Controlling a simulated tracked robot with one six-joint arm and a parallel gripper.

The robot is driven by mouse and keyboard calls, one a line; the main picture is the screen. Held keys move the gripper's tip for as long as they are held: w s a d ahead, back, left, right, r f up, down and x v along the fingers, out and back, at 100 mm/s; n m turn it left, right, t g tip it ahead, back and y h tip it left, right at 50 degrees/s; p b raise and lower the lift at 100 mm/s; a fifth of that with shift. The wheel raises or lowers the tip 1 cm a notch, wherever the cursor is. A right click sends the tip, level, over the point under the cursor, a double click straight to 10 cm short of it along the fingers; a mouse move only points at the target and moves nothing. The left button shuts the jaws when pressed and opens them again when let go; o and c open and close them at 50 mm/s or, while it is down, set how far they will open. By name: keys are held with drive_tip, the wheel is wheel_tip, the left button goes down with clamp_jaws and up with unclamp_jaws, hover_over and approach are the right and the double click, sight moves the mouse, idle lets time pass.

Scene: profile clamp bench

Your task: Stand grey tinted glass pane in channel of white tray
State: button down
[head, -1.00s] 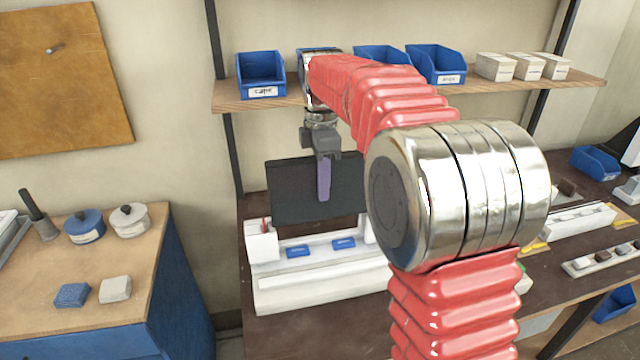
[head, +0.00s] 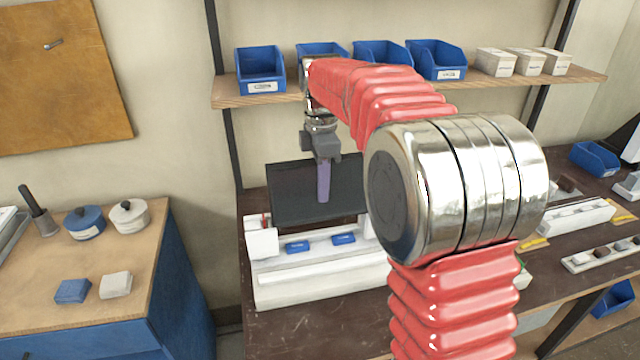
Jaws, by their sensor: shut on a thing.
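The dark grey tinted glass pane (head: 290,196) is upright, its lower edge close to the back of the white tray (head: 318,290). My gripper (head: 323,192) is shut on the pane near its upper middle, with one purple finger showing in front. The tray lies on the dark bench and has white end posts and a long ridge along its front. The pane's right end is hidden behind my arm. I cannot tell whether its lower edge is inside the channel or just above it.
Two blue blocks (head: 343,239) sit on the tray in front of the pane. A shelf (head: 560,84) with blue bins and white boxes runs above. A wooden-topped cabinet (head: 130,255) stands at left. Another white rail (head: 570,222) lies at right.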

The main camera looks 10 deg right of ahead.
sight(321, 212)
drive_tip(key=shift+f, duration=4.1)
drive_tip(key=c, duration=1.5)
unclamp_jaws()
drive_tip(key=shift+r, duration=0.1)
drive_tip(key=shift+r, duration=3.9)
